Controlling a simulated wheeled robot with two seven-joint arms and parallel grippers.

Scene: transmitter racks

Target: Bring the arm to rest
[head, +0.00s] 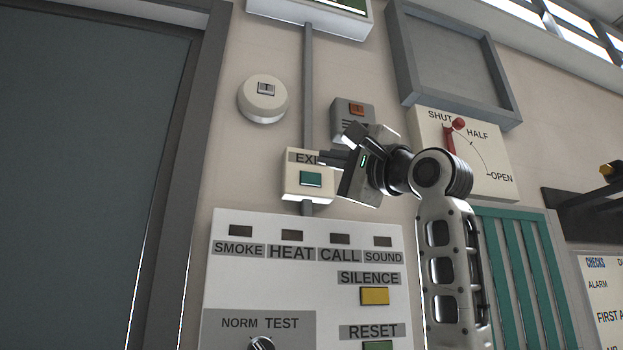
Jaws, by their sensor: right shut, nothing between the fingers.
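My right arm (452,255) rises from the lower right of the head view, bends at its wrist joint and points left. My right gripper (328,158) is shut and empty. Its fingertips are in front of the top right part of the EXIT box (293,188), covering the end of its label. I cannot tell whether the fingertips touch the box. The green button (311,179) on the box is in plain view just below the fingers. My left gripper is not in view.
A white alarm panel (225,285) with a yellow SILENCE button (375,296) is below. A dial with a red lever (450,138) is to the right. A grey door (90,180) fills the left.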

